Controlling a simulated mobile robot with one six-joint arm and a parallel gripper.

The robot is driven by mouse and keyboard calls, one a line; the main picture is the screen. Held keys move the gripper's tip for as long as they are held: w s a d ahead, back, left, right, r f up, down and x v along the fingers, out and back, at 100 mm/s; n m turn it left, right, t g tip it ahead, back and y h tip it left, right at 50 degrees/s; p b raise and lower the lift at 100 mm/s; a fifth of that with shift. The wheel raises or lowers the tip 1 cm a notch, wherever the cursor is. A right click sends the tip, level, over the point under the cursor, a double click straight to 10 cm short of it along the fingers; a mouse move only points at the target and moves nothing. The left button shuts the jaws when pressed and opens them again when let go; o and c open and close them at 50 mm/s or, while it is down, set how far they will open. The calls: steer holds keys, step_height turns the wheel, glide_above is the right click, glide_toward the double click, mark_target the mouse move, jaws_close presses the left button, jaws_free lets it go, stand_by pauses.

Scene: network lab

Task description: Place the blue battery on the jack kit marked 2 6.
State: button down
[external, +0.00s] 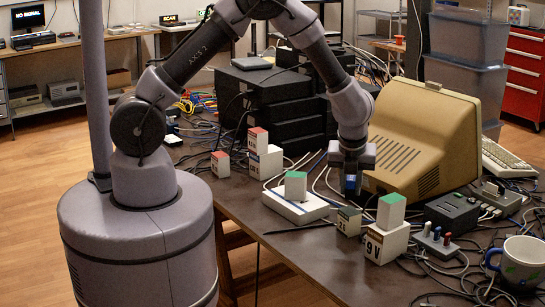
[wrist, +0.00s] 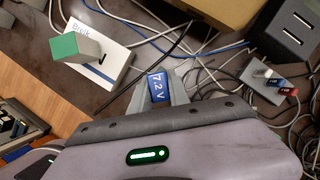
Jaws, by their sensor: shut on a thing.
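The blue battery, marked 7.2 V, is in the wrist view (wrist: 158,87) between the fingers of my gripper (wrist: 163,88). In the external view my gripper (external: 351,186) points down with the blue battery (external: 350,180) partly hidden between its fingers, held above the table. A small box (external: 349,222), whose small marking seems to read 2 6, stands on the table just below and in front of my gripper. I cannot make out this box in the wrist view.
A white box with a green block (external: 296,188) lies left of my gripper. A 9V block (external: 386,243) with a green block (external: 391,211) on top stands close on the right. The beige monitor (external: 430,135) is behind. Cables and a mug (external: 520,264) crowd the right.

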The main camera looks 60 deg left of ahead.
steer(key=shift+w+f+b, duration=0.15)
steer(key=shift+f+b, duration=1.05)
steer(key=shift+f, duration=0.8)
steer(key=c, duration=1.3)
jaws_free()
steer(key=shift+r, duration=0.1)
steer(key=shift+o, duration=0.2)
steer(key=shift+r, duration=0.1)
steer(key=p+v, duration=0.5)
steer(key=v, duration=0.7)
step_height(320, 180, up, 14)
steer(key=n, duration=0.9)
glide_above(351, 197)
steer(key=s+a, duration=0.7)
steer(key=s, duration=0.1)
steer(key=s+a+r+n+t, duration=0.1)
steer(key=s+a+r+n, duration=0.1)
steer(key=s+n, duration=0.2)
steer(key=s+a+r+n, duration=0.2)
steer(key=s+a+n, duration=0.1)
steer(key=s+n, duration=0.2)
steer(key=s+a+r+n+t+h, duration=0.1)
steer(key=s+a+r+n, duration=0.1)
steer(key=s, duration=0.6)
steer(key=a+n, duration=0.1)
steer(key=n, duration=0.1)
steer(key=shift+a+r+n+t, duration=0.15)
steer(key=shift+r+n+t, duration=0.15)
steer(key=shift+n, duration=0.1)
